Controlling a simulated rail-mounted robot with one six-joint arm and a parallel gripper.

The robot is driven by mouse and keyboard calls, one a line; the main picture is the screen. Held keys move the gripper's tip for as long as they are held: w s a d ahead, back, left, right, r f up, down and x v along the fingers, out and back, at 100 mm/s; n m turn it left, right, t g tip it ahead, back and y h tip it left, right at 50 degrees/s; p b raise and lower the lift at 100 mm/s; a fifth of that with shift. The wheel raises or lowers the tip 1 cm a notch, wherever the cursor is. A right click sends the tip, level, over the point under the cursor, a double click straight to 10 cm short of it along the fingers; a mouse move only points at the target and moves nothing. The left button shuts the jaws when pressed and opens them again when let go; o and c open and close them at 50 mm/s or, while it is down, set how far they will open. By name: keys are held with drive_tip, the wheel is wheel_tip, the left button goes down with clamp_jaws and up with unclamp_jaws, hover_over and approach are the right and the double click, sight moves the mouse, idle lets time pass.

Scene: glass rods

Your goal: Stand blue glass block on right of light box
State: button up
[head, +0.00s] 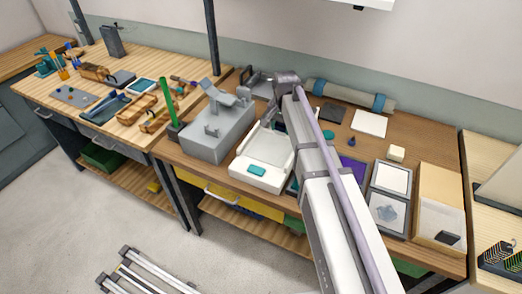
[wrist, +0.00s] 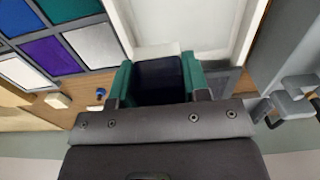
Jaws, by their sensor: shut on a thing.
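The light box (head: 265,148) is a white frame with a pale panel in the middle of the bench. It fills the top middle of the wrist view (wrist: 178,20). My gripper (wrist: 160,82) has green fingers and is shut on a dark navy block, which I take for the blue glass block (wrist: 160,75). The block is over or beside the light box's far edge; I cannot tell whether it touches. In the head view my arm hides the block and most of the gripper. A teal block (head: 257,170) lies on the light box's front ledge.
A grey machine (head: 218,130) stands left of the light box. Framed glass panes (wrist: 45,50) lie to its right, with a small blue knob (wrist: 100,93) near them. A rolled mat (head: 350,96) lies at the back. A wooden tray (head: 440,195) is at the right.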

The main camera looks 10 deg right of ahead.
sight(280, 151)
wheel_tip(280, 151, down, 10)
drive_tip(key=b, duration=0.9)
drive_tip(key=shift+r, duration=0.25)
drive_tip(key=shift+c, duration=0.4)
drive_tip(key=shift+f, duration=0.15)
drive_tip(key=o, duration=1.1)
